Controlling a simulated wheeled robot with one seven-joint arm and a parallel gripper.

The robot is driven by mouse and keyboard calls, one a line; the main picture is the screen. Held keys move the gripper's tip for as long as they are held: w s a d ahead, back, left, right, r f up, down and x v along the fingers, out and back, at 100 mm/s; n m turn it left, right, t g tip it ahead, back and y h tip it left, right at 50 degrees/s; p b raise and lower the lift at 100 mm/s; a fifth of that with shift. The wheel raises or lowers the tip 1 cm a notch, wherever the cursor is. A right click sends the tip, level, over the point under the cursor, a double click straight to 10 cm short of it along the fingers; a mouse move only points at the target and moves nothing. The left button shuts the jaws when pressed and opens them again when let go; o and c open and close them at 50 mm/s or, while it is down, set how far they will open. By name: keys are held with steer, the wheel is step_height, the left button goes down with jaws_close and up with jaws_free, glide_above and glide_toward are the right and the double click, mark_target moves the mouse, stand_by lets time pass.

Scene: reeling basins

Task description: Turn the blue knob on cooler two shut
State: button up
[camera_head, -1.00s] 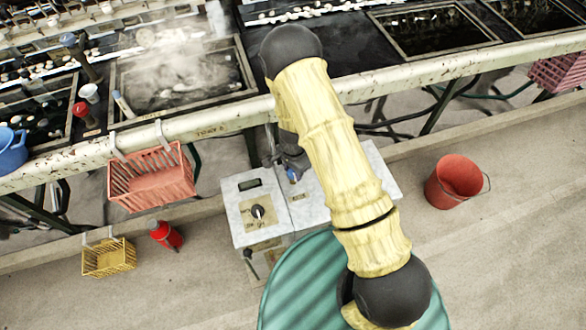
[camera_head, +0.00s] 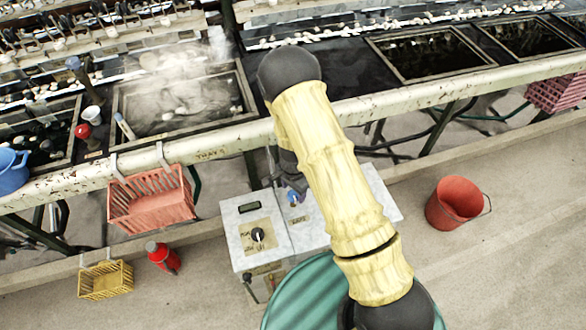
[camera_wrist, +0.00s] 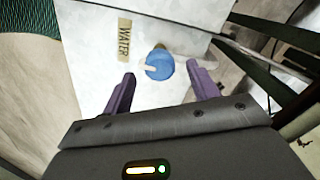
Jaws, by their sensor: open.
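The blue knob (camera_wrist: 159,65) sits on a pale panel (camera_wrist: 185,20) beside a tan label reading WATER (camera_wrist: 124,40) in the wrist view. A pale pointer sticks out from the knob's left side. My gripper (camera_wrist: 165,82) is open, with its two purple fingers on either side of the knob and their tips just short of it. Whether they touch the knob cannot be told. In the head view the blue knob (camera_head: 294,197) shows small on the grey-white cooler box (camera_head: 235,215), next to my arm. My arm hides part of the box. No number on the cooler is readable.
A second, dark knob (camera_head: 257,235) and a small display are on the box's left part. A red bucket (camera_head: 458,203) stands on the floor at right. A pink basket (camera_head: 150,198) hangs from the basin rail (camera_head: 200,150) at left. The floor at right is mostly clear.

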mark_target(293, 194)
step_height(293, 194, up, 15)
steer(key=p, duration=0.1)
steer(key=shift+r, duration=0.2)
stand_by(0.5)
steer(key=s+d+r+n+t+p, duration=0.1)
steer(key=s+d+r+n, duration=0.3)
steer(key=s+d+r, duration=0.2)
steer(key=s+d+r+n+t+p, duration=0.1)
steer(key=s+d+r+n, duration=0.4)
steer(key=r, duration=0.6)
steer(key=shift+s+d+r+n+t+p, duration=0.3)
steer(key=shift+s+d+p, duration=0.45)
steer(key=shift+d, duration=0.4)
